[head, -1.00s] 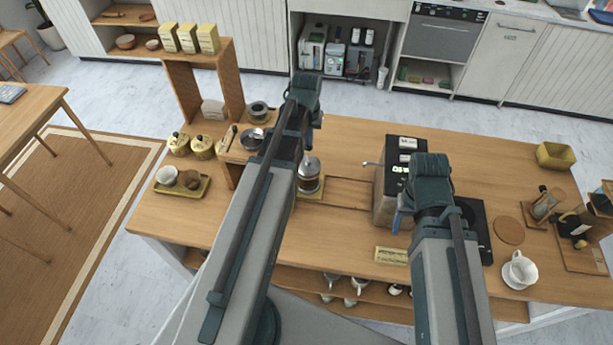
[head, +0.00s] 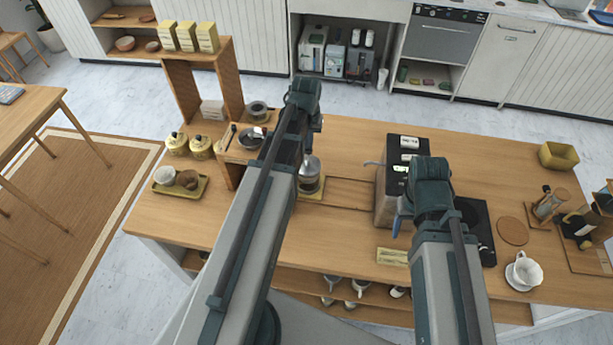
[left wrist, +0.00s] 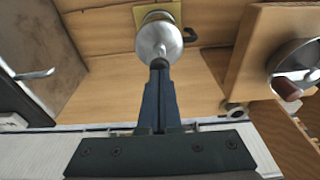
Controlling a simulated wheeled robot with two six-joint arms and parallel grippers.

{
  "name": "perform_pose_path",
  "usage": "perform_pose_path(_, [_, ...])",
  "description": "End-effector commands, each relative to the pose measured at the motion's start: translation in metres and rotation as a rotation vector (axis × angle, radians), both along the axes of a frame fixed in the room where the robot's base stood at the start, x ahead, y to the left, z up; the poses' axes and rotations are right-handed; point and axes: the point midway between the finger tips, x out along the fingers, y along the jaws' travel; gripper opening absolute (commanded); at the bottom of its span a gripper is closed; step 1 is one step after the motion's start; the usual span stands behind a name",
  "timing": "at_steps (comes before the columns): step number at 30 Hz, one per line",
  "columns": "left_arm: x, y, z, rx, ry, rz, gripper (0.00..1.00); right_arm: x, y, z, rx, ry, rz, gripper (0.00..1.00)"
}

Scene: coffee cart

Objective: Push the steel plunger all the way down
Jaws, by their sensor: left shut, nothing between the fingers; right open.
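The French press (head: 309,184) stands on a small yellow mat, with a domed steel lid and dark contents in its glass. In the left wrist view its round lid (left wrist: 161,38) and the steel plunger (left wrist: 160,51) show, the rod rising toward my gripper. My left gripper (left wrist: 159,64) is shut and empty, its tips at the plunger's top end; whether they touch cannot be told. In the head view my left wrist and arm partly hide this gripper. My right gripper (head: 397,224) is open, beside the coffee machine; my arm hides part of it.
The coffee machine (head: 388,190) stands right of the press. A white cup (head: 526,269) is at the front right. The counter behind the machine is clear.

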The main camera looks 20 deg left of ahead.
Motion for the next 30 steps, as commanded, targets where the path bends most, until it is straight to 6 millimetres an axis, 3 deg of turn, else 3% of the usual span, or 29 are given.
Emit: perform_pose_path(30, [0.000,0.000,-0.013,0.000,0.000,0.000,0.00,0.000,0.000,-0.013,0.000,0.000,0.000,0.61])
